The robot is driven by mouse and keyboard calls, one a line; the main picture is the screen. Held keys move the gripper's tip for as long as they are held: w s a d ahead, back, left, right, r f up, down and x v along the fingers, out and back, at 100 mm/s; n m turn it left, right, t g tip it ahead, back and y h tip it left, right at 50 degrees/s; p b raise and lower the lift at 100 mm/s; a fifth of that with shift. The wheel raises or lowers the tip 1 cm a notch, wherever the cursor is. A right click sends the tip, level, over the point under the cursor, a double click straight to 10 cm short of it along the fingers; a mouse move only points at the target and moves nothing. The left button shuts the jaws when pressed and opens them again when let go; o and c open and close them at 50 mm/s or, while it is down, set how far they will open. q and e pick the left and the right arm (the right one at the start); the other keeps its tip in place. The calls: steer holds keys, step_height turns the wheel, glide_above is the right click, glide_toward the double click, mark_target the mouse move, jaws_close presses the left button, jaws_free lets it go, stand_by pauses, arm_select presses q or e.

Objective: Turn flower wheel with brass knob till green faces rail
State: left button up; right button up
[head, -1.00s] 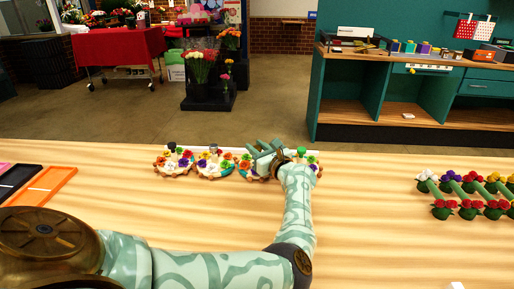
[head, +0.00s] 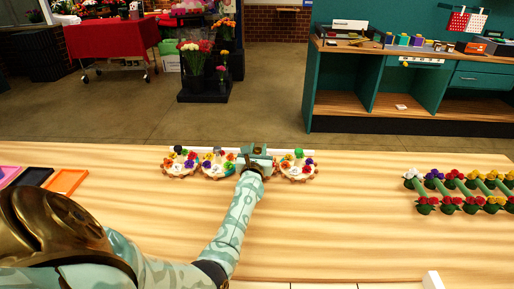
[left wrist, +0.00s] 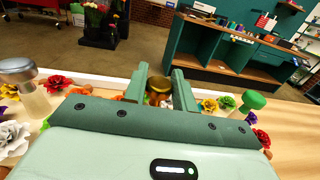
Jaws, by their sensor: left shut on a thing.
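My left gripper (head: 256,155) is over the third flower wheel from the left, hiding most of it in the head view. In the left wrist view its two fingers (left wrist: 157,88) stand either side of the brass knob (left wrist: 158,84) and are shut on it. Only a few of that wheel's flowers show around the fingers, so which colour faces the rail cannot be told. The white rail (head: 200,150) runs behind the wheels. My right gripper is not in view.
Other flower wheels stand beside it: two at left (head: 180,168) (head: 213,172), and one at right (head: 297,172) with a green knob (left wrist: 254,99). A silver-topped knob (left wrist: 18,70) is at left. Potted flowers (head: 448,205) stand far right. The front table is mostly clear.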

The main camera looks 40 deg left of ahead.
arm_select(q)
steer(key=shift+f+m+t+h+b, duration=0.15)
steer(key=shift+m+t+h+b, duration=0.2)
steer(key=shift+m+t+h, duration=0.55)
steer(key=shift+m+h+b, duration=0.55)
steer(key=shift+m+h, duration=0.15)
steer(key=shift+h, duration=0.7)
steer(key=shift+t+h, duration=0.3)
steer(key=o, duration=1)
steer(key=shift+c, duration=0.2)
steer(key=p+v, duration=0.1)
steer(key=v, duration=0.4)
steer(key=p+v, duration=0.1)
steer(key=v, duration=0.1)
steer(key=shift+s+d+r+p, duration=0.1)
steer(key=shift+s+r+p, duration=0.15)
steer(key=shift+r+p, duration=0.05)
steer(key=v, duration=0.8)
steer(key=shift+s+d+f, duration=0.15)
steer(key=shift+s+d, duration=0.05)
steer(key=shift+s, duration=0.1)
